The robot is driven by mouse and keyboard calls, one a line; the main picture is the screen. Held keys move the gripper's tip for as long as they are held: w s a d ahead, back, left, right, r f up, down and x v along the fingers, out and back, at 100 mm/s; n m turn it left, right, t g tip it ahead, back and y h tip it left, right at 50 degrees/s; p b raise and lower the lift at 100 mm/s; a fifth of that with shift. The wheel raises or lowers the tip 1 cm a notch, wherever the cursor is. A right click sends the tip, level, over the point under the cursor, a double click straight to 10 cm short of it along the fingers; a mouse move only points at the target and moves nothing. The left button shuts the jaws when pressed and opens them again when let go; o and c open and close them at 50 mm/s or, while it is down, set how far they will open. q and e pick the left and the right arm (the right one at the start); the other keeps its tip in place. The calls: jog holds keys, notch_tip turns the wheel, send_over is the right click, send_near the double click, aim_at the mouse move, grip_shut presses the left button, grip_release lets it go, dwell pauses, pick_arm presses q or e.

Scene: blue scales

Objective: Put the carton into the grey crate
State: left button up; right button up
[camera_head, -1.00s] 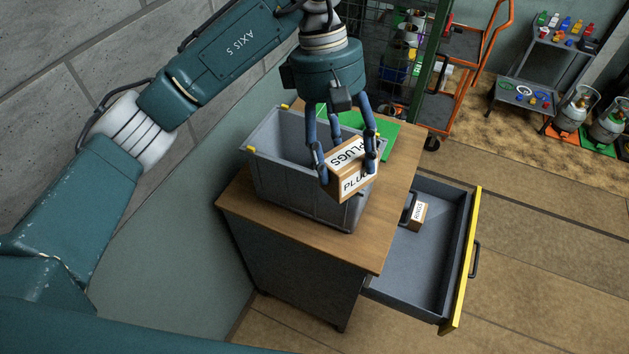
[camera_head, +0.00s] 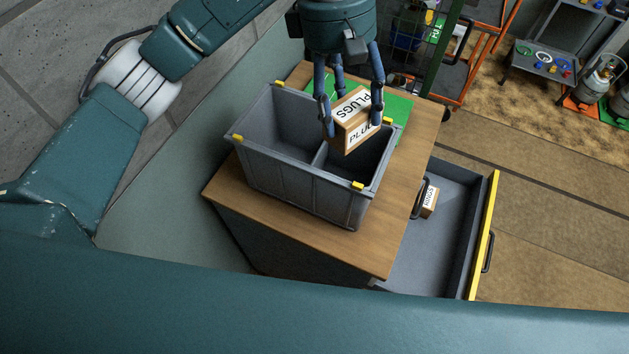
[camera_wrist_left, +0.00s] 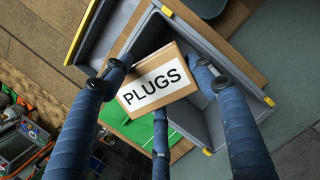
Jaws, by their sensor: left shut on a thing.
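The carton (camera_head: 355,124) is a brown box with white "PLUGS" labels. My left gripper (camera_head: 350,108) is shut on it and holds it from above. The carton is slightly tilted and hangs over the right compartment of the grey crate (camera_head: 293,187), near its back right corner. The crate stands on the wooden top, with yellow clips on its rim and a divider inside. Both compartments look empty where they show. In the left wrist view the carton (camera_wrist_left: 158,78) sits between the blue fingers, with the crate (camera_wrist_left: 202,62) behind it. My right gripper is not in view.
A green mat (camera_head: 398,112) lies behind the crate on the wooden cabinet top (camera_head: 385,238). An open drawer (camera_head: 450,232) to the right holds a small labelled box (camera_head: 430,201). A mesh rack and an orange cart stand behind.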

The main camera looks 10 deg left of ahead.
aim_at(314, 159)
pick_arm(q)
notch_tip(314, 159, down, 3)
jog(key=shift+w+r+b, duration=0.1)
jog(key=shift+r+b, duration=0.1)
jog(key=shift+b, duration=0.65)
jog(key=shift+w+f, duration=0.1)
jog(key=shift+f, duration=0.25)
notch_tip(314, 159, down, 20)
jog(key=p, duration=0.6)
jog(key=shift+r, duration=0.25)
jog(key=shift+f, duration=0.15)
jog(key=o, duration=1.9)
jog(key=shift+o, duration=0.2)
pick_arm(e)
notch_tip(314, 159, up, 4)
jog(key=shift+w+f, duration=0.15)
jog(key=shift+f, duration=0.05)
